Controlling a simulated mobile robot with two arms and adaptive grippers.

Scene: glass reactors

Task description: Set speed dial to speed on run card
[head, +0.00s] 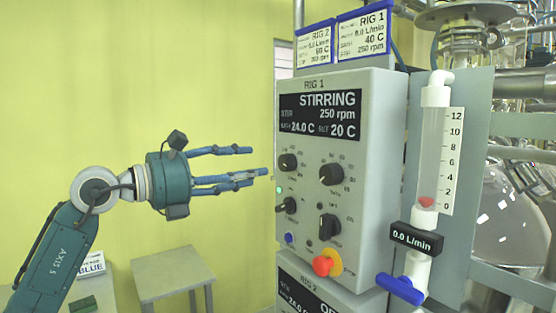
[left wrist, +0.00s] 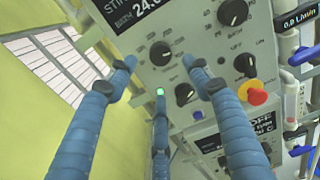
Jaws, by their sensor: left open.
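The grey RIG 1 control box (head: 375,130) reads STIRRING 250 rpm on its display (head: 320,113). Below are four black dials: upper left (head: 288,161), upper right (head: 331,174), lower left (head: 287,206) and lower right (head: 329,227). Their labels are too small to read, so I cannot tell which is speed. The RIG 1 run card (head: 362,33) on top reads 0.0 L/min, 40 C, 250 rpm. My left gripper (head: 256,162) is open and empty, pointing at the panel's left side. In the left wrist view, the upper left dial (left wrist: 160,53) appears between its fingers.
A red stop button (head: 324,265), a blue button (head: 290,238) and a lit green lamp (left wrist: 159,91) are on the panel. A RIG 2 card (head: 315,45) stands beside the other card. A flow meter (head: 433,150) is at right. A small table (head: 172,272) stands below.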

